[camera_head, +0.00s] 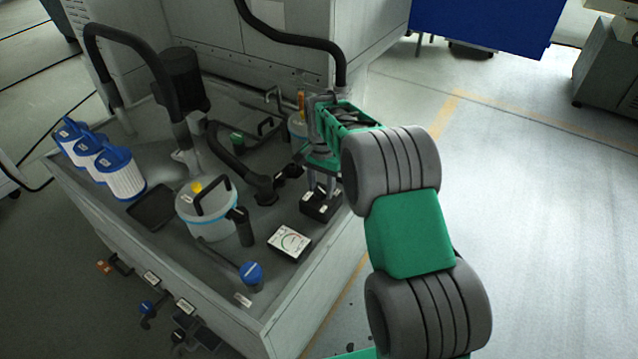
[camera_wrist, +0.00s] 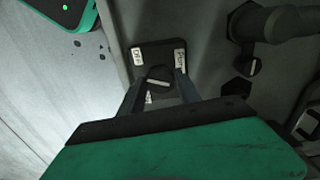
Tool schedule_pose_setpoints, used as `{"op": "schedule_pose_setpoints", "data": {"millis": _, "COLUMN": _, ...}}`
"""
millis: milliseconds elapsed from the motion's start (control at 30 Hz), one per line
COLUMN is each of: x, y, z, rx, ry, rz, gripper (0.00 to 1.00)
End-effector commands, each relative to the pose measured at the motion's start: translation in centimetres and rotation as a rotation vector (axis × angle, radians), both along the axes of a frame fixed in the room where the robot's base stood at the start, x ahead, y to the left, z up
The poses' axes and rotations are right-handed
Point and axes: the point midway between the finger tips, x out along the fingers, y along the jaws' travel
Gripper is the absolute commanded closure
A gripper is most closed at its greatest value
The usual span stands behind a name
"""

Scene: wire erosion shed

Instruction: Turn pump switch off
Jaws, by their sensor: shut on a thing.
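The pump switch (camera_wrist: 158,52) is a dark box with a rotary knob and white labels. One label in the wrist view reads OFF, upper left; another at the upper right seems to read PUMP. The knob carries a light pointer line, tilted slightly from level in the wrist view. In the head view the switch box (camera_head: 321,204) sits near the right edge of the grey tank top. My gripper (camera_wrist: 159,80) points down over it and is shut on the knob, one finger on each side. The lower part of the box is partly hidden by my gripper.
A white gauge box (camera_head: 289,243) stands in front of the switch. A white canister (camera_head: 207,211), a blue-capped valve (camera_head: 251,274), blue-topped filters (camera_head: 121,176) and black hoses (camera_head: 233,152) crowd the tank top. Open floor (camera_head: 540,220) lies to the right.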

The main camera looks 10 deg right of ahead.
Motion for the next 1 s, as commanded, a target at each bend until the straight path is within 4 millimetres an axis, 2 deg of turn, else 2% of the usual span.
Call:
{"op": "schedule_pose_setpoints", "data": {"millis": 300, "x": 0.06, "y": 0.03, "z": 0.11, "rx": 0.000, "ry": -0.001, "rz": -0.124, "gripper": 1.00}}
{"op": "schedule_pose_setpoints", "data": {"millis": 833, "x": 0.07, "y": 0.01, "z": 0.05, "rx": -0.001, "ry": -0.002, "rz": -0.149, "gripper": 1.00}}
{"op": "schedule_pose_setpoints", "data": {"millis": 867, "x": 0.07, "y": 0.02, "z": 0.06, "rx": -0.001, "ry": -0.002, "rz": -0.149, "gripper": 0.58}}
{"op": "schedule_pose_setpoints", "data": {"millis": 1000, "x": 0.06, "y": 0.02, "z": 0.04, "rx": 0.000, "ry": -0.001, "rz": -0.148, "gripper": 0.47}}
